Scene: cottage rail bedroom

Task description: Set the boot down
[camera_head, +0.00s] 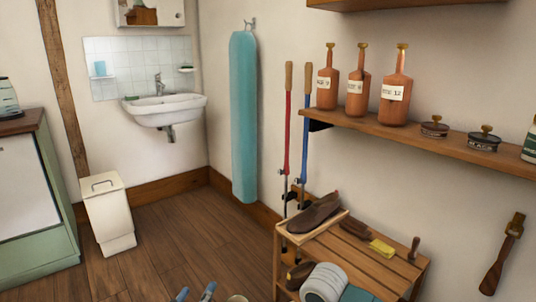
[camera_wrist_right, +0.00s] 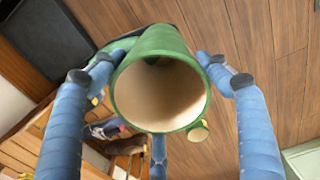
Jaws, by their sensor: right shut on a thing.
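The green boot (camera_wrist_right: 160,92) fills the middle of the right wrist view. Its round, pale-lined opening faces the camera, and its foot is hidden. My right gripper (camera_wrist_right: 160,64) is shut on it, with blue fingers on both sides of the shaft. A plank floor shows behind the boot; I cannot tell how high above it the boot is. In the head view only blue finger parts (camera_head: 196,292) and a small pale rim (camera_head: 237,298) show at the bottom edge; the rim may be the boot's. My left gripper cannot be made out.
A cream bin (camera_head: 109,214) stands left, beside a green cabinet (camera_head: 42,205). Two long-handled tools lean on the wall behind the bench. The floor (camera_head: 185,240) between bin and bench is clear.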

